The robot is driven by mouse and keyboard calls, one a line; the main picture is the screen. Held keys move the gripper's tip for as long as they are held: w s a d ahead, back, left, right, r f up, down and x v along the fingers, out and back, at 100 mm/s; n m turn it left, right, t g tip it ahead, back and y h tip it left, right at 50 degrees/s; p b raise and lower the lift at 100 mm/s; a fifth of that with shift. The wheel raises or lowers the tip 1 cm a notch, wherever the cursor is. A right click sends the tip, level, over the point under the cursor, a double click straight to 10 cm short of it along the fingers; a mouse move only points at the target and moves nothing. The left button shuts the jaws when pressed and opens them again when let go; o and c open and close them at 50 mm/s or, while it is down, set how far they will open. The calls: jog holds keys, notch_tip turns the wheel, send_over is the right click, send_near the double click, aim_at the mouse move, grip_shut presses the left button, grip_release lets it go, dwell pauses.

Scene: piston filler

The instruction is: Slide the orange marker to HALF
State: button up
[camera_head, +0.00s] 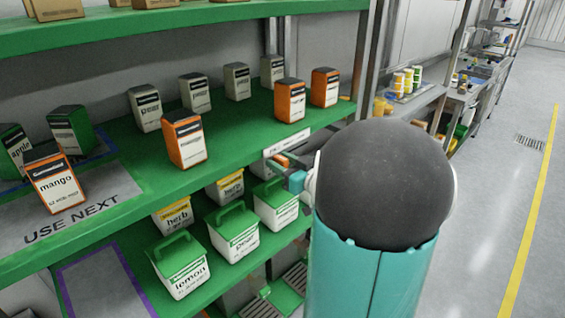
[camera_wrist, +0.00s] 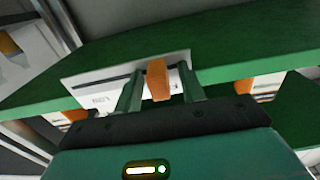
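The orange marker (camera_wrist: 157,80) stands out from a white plate with a dark slot (camera_wrist: 85,80) on the green shelf's front edge. My gripper (camera_wrist: 162,92) is open, with one finger on each side of the marker. A gap shows on the marker's right; the left finger is very close, and I cannot tell whether it touches. In the head view the marker (camera_head: 282,160) shows just beyond my gripper (camera_head: 291,176), and my arm hides the plate's right part.
The green shelf (camera_head: 225,150) above carries several grey and orange cartons. Lidded tubs, including a pear tub (camera_head: 235,235), stand on the shelf below. A mango carton (camera_head: 53,180) stands by "USE NEXT". Open floor (camera_head: 490,200) lies to the right.

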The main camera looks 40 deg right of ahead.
jog(key=shift+c, duration=0.4)
grip_shut()
jog(key=d, duration=0.5)
jog(key=shift+w, duration=0.1)
jog(key=shift+o, duration=0.4)
grip_release()
jog(key=s, duration=1.4)
jog(key=shift+d, duration=0.2)
